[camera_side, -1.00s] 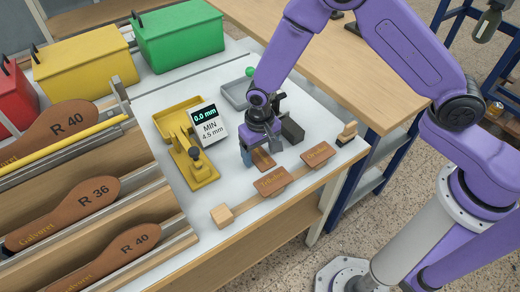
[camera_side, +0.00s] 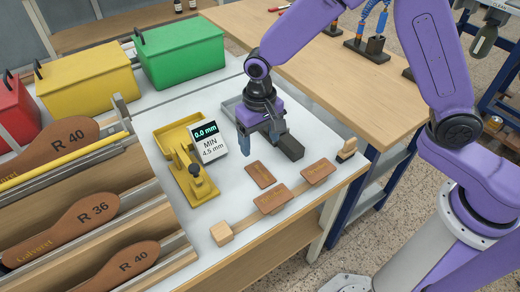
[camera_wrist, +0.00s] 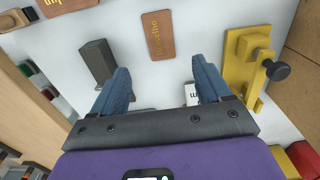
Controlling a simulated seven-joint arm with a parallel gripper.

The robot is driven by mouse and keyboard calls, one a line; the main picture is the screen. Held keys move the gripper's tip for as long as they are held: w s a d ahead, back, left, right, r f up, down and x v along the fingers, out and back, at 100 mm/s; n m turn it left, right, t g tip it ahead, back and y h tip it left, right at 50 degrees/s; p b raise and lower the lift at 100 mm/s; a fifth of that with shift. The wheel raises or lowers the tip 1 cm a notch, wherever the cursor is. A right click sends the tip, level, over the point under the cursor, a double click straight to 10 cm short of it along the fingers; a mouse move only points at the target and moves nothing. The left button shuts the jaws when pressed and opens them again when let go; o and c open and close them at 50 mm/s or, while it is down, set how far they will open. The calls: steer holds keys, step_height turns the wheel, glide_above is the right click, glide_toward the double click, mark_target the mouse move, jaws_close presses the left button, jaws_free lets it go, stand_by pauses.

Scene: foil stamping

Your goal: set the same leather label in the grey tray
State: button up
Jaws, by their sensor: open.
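A brown leather label (camera_side: 260,174) with gold lettering lies flat and loose on the white bench top. The wrist view shows it ahead of the fingers (camera_wrist: 158,35). My gripper (camera_side: 258,146) is open and empty, raised above the bench behind the label and clear of it. Its two blue fingers stand wide apart in the wrist view (camera_wrist: 161,68). The grey tray (camera_side: 231,107) stands behind my gripper in the side view, largely hidden by it; I cannot see its inside.
Two similar labels (camera_side: 272,198) (camera_side: 318,172) rest on a wooden strip at the bench's front. A dark block (camera_side: 288,147) stands right of my gripper. A yellow thickness gauge (camera_side: 193,178) and its display reading 0.0 mm (camera_side: 207,142) stand to the left.

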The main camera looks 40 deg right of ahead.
steer(key=s+d+r+n, duration=0.3)
steer(key=s+d, duration=0.3)
steer(key=s, duration=0.2)
steer(key=s+d+r+n, duration=0.4)
steer(key=s+d+n, duration=0.1)
steer(key=s, duration=0.3)
steer(key=s+d+r+n, duration=0.4)
steer(key=s+d, duration=0.2)
steer(key=s, duration=0.3)
steer(key=shift+d, duration=0.35)
steer(key=shift+o, duration=0.6)
steer(key=shift+s+d+n, duration=0.3)
steer(key=shift+s, duration=0.05)
steer(key=shift+w, duration=0.1)
